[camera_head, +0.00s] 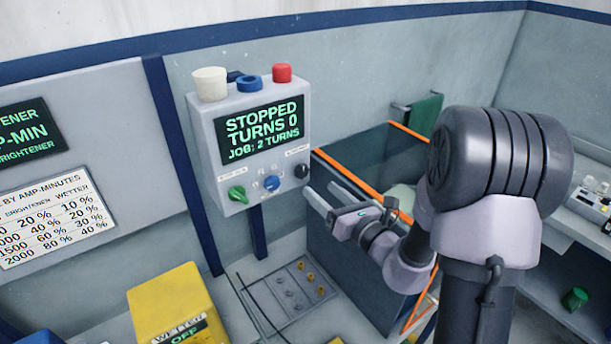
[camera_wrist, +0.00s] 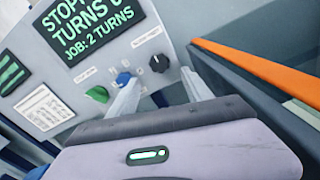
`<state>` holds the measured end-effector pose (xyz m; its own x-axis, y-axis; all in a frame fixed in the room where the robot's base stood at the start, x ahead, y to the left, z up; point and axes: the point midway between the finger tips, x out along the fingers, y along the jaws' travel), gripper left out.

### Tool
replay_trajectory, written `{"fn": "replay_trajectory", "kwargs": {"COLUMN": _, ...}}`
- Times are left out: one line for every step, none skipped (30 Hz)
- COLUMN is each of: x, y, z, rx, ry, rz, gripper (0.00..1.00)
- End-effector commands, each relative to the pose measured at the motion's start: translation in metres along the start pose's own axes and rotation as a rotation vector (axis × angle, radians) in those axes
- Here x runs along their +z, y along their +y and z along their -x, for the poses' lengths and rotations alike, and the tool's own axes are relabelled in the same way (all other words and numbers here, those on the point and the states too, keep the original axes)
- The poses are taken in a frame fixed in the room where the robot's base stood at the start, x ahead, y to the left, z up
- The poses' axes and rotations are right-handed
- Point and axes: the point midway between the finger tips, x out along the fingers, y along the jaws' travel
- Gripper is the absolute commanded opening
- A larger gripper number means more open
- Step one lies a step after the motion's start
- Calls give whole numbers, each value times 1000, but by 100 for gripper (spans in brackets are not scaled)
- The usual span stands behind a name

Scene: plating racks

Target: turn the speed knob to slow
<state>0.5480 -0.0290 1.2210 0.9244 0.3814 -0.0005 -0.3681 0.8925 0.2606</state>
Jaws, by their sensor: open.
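A grey control box (camera_head: 207,140) on the wall has a screen (camera_head: 262,128) reading "STOPPED", "TURNS 0", "JOB: 2 TURNS". Below the screen are a green knob (camera_head: 237,193), a blue knob (camera_head: 271,183) and a black knob (camera_head: 301,170). Their labels are too small to read, so I cannot tell which is the speed knob or its setting. My gripper (camera_head: 319,187) is open, just in front of the box's lower right. In the wrist view, the black knob (camera_wrist: 159,63) shows beyond and between my fingertips (camera_wrist: 159,77). The blue knob (camera_wrist: 123,78) is beside the left fingertip.
A white cup-like part (camera_head: 209,84), a blue ring (camera_head: 249,83) and a red button (camera_head: 282,73) are on top of the box. A tank with an orange rim (camera_head: 345,172) stands close at the right. A yellow box (camera_head: 172,298) is below left.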

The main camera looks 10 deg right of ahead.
Motion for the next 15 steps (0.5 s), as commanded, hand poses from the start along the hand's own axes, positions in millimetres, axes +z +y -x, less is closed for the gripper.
{"fn": "replay_trajectory", "kwargs": {"x": 0, "y": 1, "z": -12, "rx": 4, "ry": 1, "rz": 1, "gripper": 58}}
{"fn": "replay_trajectory", "kwargs": {"x": 1, "y": 2, "z": -20, "rx": 4, "ry": -1, "rz": 1, "gripper": 58}}
{"fn": "replay_trajectory", "kwargs": {"x": 0, "y": 2, "z": -29, "rx": 4, "ry": 1, "rz": 2, "gripper": 58}}
{"fn": "replay_trajectory", "kwargs": {"x": 0, "y": 1, "z": -36, "rx": 4, "ry": 1, "rz": 1, "gripper": 58}}
{"fn": "replay_trajectory", "kwargs": {"x": 0, "y": 1, "z": -42, "rx": 3, "ry": 0, "rz": 2, "gripper": 58}}
{"fn": "replay_trajectory", "kwargs": {"x": 0, "y": 2, "z": -50, "rx": 4, "ry": 0, "rz": 1, "gripper": 58}}
{"fn": "replay_trajectory", "kwargs": {"x": 0, "y": 1, "z": -55, "rx": 3, "ry": 0, "rz": 1, "gripper": 58}}
{"fn": "replay_trajectory", "kwargs": {"x": 0, "y": 1, "z": -60, "rx": 3, "ry": 1, "rz": 1, "gripper": 58}}
{"fn": "replay_trajectory", "kwargs": {"x": 0, "y": 1, "z": -65, "rx": 3, "ry": 0, "rz": 1, "gripper": 58}}
{"fn": "replay_trajectory", "kwargs": {"x": 0, "y": 1, "z": -68, "rx": 2, "ry": 1, "rz": 1, "gripper": 58}}
{"fn": "replay_trajectory", "kwargs": {"x": 0, "y": 1, "z": -71, "rx": 2, "ry": 1, "rz": 1, "gripper": 58}}
{"fn": "replay_trajectory", "kwargs": {"x": 0, "y": 1, "z": -74, "rx": 2, "ry": 0, "rz": 1, "gripper": 58}}
{"fn": "replay_trajectory", "kwargs": {"x": 0, "y": 1, "z": -75, "rx": 2, "ry": 0, "rz": 0, "gripper": 58}}
{"fn": "replay_trajectory", "kwargs": {"x": 0, "y": 1, "z": -76, "rx": 1, "ry": 0, "rz": 0, "gripper": 58}}
{"fn": "replay_trajectory", "kwargs": {"x": 0, "y": 1, "z": -77, "rx": 1, "ry": 0, "rz": 0, "gripper": 58}}
